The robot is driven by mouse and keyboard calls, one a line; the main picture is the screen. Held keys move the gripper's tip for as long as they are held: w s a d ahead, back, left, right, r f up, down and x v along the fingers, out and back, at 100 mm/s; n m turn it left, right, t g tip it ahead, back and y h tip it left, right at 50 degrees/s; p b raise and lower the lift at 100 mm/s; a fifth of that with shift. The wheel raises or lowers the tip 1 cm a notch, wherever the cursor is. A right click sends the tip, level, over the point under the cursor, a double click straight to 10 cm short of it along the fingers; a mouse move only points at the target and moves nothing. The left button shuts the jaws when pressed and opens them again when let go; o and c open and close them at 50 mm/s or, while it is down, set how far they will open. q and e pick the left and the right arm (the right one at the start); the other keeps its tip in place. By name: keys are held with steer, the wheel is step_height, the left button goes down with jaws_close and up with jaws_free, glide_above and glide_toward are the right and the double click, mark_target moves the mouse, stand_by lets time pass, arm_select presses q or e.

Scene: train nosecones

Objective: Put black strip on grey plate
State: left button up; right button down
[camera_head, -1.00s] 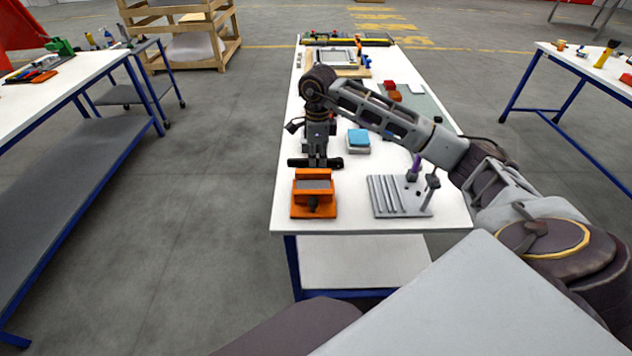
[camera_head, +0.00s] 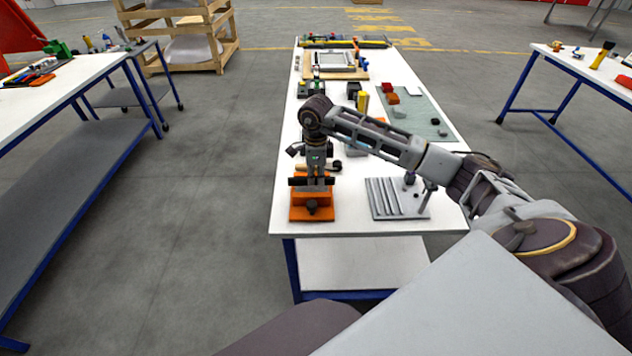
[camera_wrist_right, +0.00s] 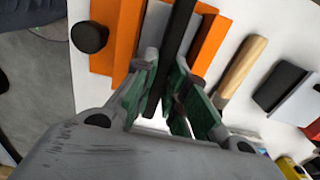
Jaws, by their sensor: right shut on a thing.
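In the right wrist view the black strip (camera_wrist_right: 180,28) runs between the shut fingers of my right gripper (camera_wrist_right: 165,92) and lies above the grey plate (camera_wrist_right: 155,25) between the orange vise jaws (camera_wrist_right: 128,30). The strip looks nearly lined up with the plate's length. I cannot tell whether it touches the plate. In the head view the strip and gripper hide the plate. My left gripper is not in view.
A grey ribbed fixture (camera_head: 384,199) with posts stands right of the vise. A wooden-handled tool (camera_wrist_right: 241,66) and a black-and-grey block (camera_wrist_right: 283,86) lie close beside the vise. A green mat (camera_head: 425,122) with red blocks lies further back right.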

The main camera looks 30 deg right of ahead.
steer(key=shift+f, duration=1.2)
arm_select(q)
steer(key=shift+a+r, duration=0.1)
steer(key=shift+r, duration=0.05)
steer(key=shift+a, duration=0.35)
arm_select(e)
steer(key=shift+f, duration=0.15)
steer(key=c, duration=1.7)
jaws_free()
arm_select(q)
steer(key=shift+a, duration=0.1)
